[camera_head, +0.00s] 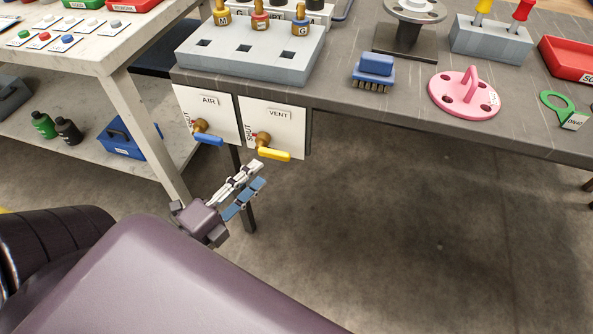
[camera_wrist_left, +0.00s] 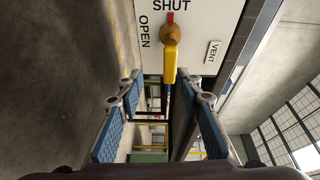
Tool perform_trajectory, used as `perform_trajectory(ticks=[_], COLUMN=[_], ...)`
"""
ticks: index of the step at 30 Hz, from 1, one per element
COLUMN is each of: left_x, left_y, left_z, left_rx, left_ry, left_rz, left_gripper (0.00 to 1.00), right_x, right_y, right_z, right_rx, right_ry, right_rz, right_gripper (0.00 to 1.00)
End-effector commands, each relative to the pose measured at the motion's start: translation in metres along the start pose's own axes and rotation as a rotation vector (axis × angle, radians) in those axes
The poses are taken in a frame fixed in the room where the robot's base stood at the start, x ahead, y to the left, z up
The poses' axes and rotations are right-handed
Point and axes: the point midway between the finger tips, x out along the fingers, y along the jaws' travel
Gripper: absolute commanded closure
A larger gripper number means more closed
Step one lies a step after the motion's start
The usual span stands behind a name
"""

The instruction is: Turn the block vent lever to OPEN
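The yellow vent lever (camera_head: 275,154) sits on a brass valve on the white VENT panel (camera_head: 290,125) under the bench edge. In the head view it points right, away from the SHUT mark. In the left wrist view the lever (camera_wrist_left: 170,65) points down from the brass hub, with a red mark at SHUT on the opposite side and OPEN printed to the left. My left gripper (camera_head: 260,174) is open just below the lever. In the wrist view its fingers (camera_wrist_left: 163,88) stand apart on either side of the lever's line, and no contact is visible. My right gripper is not in view.
The AIR panel (camera_head: 205,115) with a blue lever (camera_head: 208,139) is close on the left. A bench leg (camera_head: 247,210) stands near my gripper. A grey block with sockets (camera_head: 250,50) and a blue brush (camera_head: 374,72) lie on the bench above. Floor space to the right is open.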

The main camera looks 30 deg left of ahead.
Motion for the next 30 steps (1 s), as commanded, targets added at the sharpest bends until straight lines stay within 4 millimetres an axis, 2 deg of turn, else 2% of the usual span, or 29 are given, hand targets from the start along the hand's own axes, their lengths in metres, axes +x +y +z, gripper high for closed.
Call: perform_trajectory(ticks=[5, 15, 19, 24, 30], left_x=[0.003, 0.053, 0.068, 0.076, 0.076], left_y=[-0.015, -0.018, -0.018, -0.017, -0.016], left_z=[-0.007, -0.008, -0.009, -0.009, -0.009], left_rx=[0.061, 0.060, 0.057, 0.056, 0.056], left_ry=[0.028, 0.027, 0.027, 0.025, 0.025], left_rz=[-0.026, -0.027, -0.026, -0.024, -0.024], left_gripper=[0.67, 0.67, 0.67, 0.67, 0.67], right_x=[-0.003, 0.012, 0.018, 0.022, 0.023], right_y=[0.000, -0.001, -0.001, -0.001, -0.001], right_z=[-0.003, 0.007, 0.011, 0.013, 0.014], right_rx=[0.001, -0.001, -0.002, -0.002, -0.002], right_ry=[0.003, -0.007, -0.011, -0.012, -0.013], right_rz=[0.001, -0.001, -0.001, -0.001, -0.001], right_gripper=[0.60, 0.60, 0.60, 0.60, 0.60])
